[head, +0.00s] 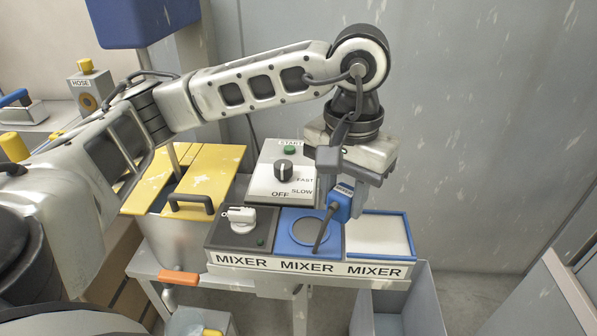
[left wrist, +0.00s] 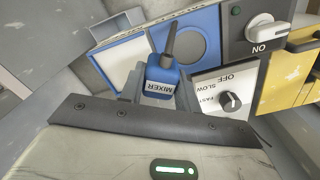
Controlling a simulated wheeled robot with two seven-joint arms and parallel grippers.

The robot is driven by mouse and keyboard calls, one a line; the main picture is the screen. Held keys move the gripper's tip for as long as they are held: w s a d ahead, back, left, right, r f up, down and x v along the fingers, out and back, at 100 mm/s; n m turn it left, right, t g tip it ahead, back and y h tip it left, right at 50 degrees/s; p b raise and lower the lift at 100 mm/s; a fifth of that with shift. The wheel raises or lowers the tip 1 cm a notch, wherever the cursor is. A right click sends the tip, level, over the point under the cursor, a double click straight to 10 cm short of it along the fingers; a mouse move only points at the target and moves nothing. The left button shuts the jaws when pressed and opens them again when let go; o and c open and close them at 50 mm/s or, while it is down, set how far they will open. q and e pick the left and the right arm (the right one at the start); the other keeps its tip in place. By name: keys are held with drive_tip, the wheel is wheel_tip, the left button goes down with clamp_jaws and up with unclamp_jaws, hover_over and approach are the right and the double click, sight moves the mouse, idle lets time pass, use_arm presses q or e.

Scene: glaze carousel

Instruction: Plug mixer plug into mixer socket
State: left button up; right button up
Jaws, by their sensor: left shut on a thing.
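The mixer plug (head: 341,204) is a small blue block marked MIXER with a dark grey stem pointing down and left. It also shows in the left wrist view (left wrist: 162,82), where its stem points up. My left gripper (head: 343,188) is shut on it and holds it in front of the control box, over the right edge of the blue panel. In the left wrist view, grey fingers stand on both sides of the plug. I cannot make out a clear mixer socket opening. My right gripper is out of view.
Three MIXER stations hold a dark panel with a white switch (head: 241,218), a blue panel with a round recess (head: 308,231) and a blue-rimmed white panel (head: 378,236). Behind stands a control box (head: 274,184) with a dial. Left is a yellow-lidded bin (head: 208,166); below is a grey bin (head: 428,303).

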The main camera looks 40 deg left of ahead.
use_arm(q)
drive_tip(key=shift+a+r, duration=0.1)
use_arm(e)
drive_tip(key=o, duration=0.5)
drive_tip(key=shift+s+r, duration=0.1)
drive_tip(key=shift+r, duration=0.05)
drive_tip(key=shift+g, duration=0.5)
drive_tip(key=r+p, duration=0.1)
drive_tip(key=p, duration=0.2)
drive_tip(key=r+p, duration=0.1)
drive_tip(key=p, duration=0.2)
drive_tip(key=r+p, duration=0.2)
drive_tip(key=p, duration=0.2)
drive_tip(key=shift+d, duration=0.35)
use_arm(q)
drive_tip(key=a+n, duration=0.1)
drive_tip(key=n, duration=0.1)
drive_tip(key=s+a+r+n, duration=0.1)
drive_tip(key=n, duration=0.1)
drive_tip(key=a+n, duration=0.2)
drive_tip(key=shift+s+a+r, duration=0.1)
drive_tip(key=shift+s+r, duration=0.3)
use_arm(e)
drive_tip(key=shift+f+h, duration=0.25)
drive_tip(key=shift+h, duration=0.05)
use_arm(q)
drive_tip(key=shift+f, duration=0.1)
